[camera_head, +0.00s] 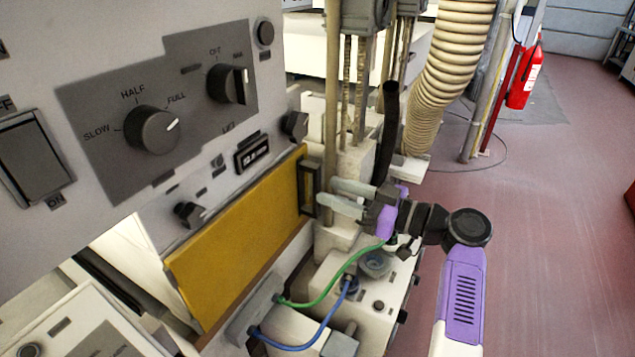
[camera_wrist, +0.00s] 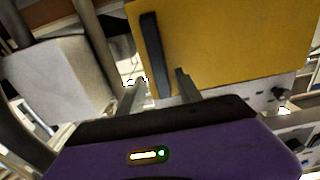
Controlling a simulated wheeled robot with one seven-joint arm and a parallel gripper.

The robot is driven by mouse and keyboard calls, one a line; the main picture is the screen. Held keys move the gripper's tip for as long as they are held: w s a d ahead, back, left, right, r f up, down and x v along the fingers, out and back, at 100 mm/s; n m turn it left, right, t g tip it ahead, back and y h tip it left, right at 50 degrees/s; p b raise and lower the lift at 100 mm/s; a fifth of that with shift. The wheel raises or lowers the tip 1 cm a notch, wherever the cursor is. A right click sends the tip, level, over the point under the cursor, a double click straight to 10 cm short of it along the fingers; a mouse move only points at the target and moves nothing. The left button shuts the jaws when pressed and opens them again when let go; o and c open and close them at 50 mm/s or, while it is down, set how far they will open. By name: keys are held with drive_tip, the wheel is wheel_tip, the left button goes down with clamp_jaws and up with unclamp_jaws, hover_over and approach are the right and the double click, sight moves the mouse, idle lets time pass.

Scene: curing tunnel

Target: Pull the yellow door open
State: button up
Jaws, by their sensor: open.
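The yellow door (camera_head: 235,235) is a flat panel below the grey control panel in the head view. It fills the upper right of the wrist view (camera_wrist: 235,45). Its dark upright bar handle (camera_head: 308,187) is at the door's right end in the head view. In the wrist view the handle (camera_wrist: 153,50) runs along the door's left edge. My gripper (camera_head: 326,192) is open, its fingers pointing left at the handle. In the wrist view the handle's lower end lies between my two fingertips (camera_wrist: 160,76). I cannot tell whether either finger touches it.
A grey control panel (camera_head: 85,110) with knobs is above and left of the door. A white box (camera_head: 345,285) with green and blue cables is below my gripper. A ribbed hose (camera_head: 450,60) and upright rods stand behind. The red floor (camera_head: 545,230) at right is clear.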

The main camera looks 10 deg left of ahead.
sight(319, 187)
drive_tip(key=shift+p+x, duration=0.35)
drive_tip(key=shift+x, duration=2)
clamp_jaws()
